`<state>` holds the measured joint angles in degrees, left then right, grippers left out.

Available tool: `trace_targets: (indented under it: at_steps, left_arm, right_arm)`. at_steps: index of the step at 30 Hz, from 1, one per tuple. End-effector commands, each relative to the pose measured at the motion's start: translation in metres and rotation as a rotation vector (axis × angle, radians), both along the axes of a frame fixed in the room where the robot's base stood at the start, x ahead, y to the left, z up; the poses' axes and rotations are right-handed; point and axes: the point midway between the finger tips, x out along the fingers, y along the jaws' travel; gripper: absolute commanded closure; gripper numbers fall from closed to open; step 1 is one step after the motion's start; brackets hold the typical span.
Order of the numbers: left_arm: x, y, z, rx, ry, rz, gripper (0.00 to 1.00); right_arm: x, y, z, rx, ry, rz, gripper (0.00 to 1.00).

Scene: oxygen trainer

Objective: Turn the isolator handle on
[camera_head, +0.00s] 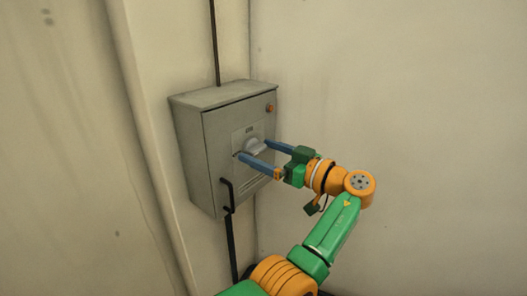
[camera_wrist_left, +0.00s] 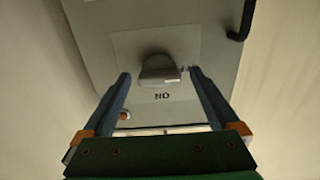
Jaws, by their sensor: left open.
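The isolator handle (camera_head: 254,146) is a light grey knob on a plate on the front of a grey wall cabinet (camera_head: 222,165). In the left wrist view the handle (camera_wrist_left: 160,70) shows between the fingertips, with lettering below it on the plate. My left gripper (camera_head: 252,150) is open, its two blue fingers reaching to either side of the handle. In the left wrist view the gripper (camera_wrist_left: 159,76) shows a gap between each finger and the handle. Whether the fingertips touch the plate I cannot tell. My right gripper is not in view.
An orange button or lamp (camera_head: 270,107) sits at the cabinet's upper right. A dark bent bar handle (camera_head: 227,193) is on the door's lower left. A dark conduit (camera_head: 215,45) runs up the wall above the cabinet. The wall to the right is bare.

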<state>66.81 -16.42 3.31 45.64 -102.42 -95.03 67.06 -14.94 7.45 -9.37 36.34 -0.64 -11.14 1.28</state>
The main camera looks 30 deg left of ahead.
Motion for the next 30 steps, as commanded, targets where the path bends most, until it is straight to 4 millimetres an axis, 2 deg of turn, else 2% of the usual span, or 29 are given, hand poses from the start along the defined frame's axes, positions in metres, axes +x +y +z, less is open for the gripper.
trace_targets:
  at_steps: [7,8,15,17,25,30]
  left_arm:
    - [0.0003,0.0019,-0.0004,0.0,0.001,-0.001,0.05]
    - [0.0003,0.0019,-0.0004,0.0,0.001,-0.001,0.1]
    - [0.0003,0.0016,-0.0005,0.0,0.001,-0.001,0.75]
    - [0.0003,0.0016,-0.0005,0.0,0.001,-0.001,0.91]
    - [0.0004,0.0015,0.0001,0.003,0.036,-0.001,0.91]
    - [0.0003,0.0015,0.0011,0.01,0.127,-0.001,0.91]
  right_arm:
    - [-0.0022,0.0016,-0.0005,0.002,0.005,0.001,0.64]
    - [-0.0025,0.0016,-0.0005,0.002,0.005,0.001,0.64]
    - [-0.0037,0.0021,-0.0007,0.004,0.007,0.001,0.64]
    - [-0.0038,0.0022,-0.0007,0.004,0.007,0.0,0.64]
    - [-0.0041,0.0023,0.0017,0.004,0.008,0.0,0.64]
    - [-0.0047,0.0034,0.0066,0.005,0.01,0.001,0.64]
